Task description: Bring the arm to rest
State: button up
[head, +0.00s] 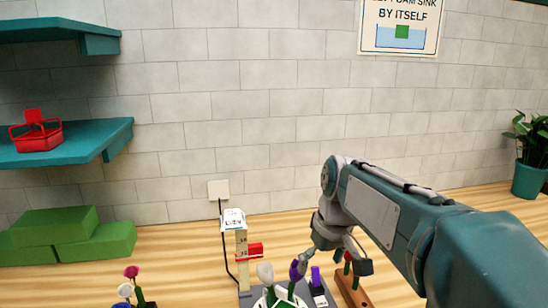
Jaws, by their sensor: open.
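My arm comes in from the right side of the head view and reaches down to the left. My gripper (335,262) is open, low over the table, with its fingers spread apart. One finger is close to a purple flower (296,271) in the picture; I cannot tell if they touch. A white flower (265,272) stands left of the purple one. No held thing shows between the fingers.
A post with a red slider (250,251) stands behind the flowers. A wooden block (353,296) is beside the gripper. A potted plant (530,178) is right.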

jog(key=s+d+f+m+t, duration=0.2)
jog(key=s+d, duration=0.1)
jog(key=s, duration=0.6)
jog(key=s+d+f+m+t+h, duration=0.1)
jog(key=s+d+f+m+t, duration=0.1)
jog(key=s, duration=0.7)
jog(key=shift+d+f+m+t, duration=0.2)
jog(key=shift+d+m+t, duration=0.1)
jog(key=shift+d+m, duration=0.3)
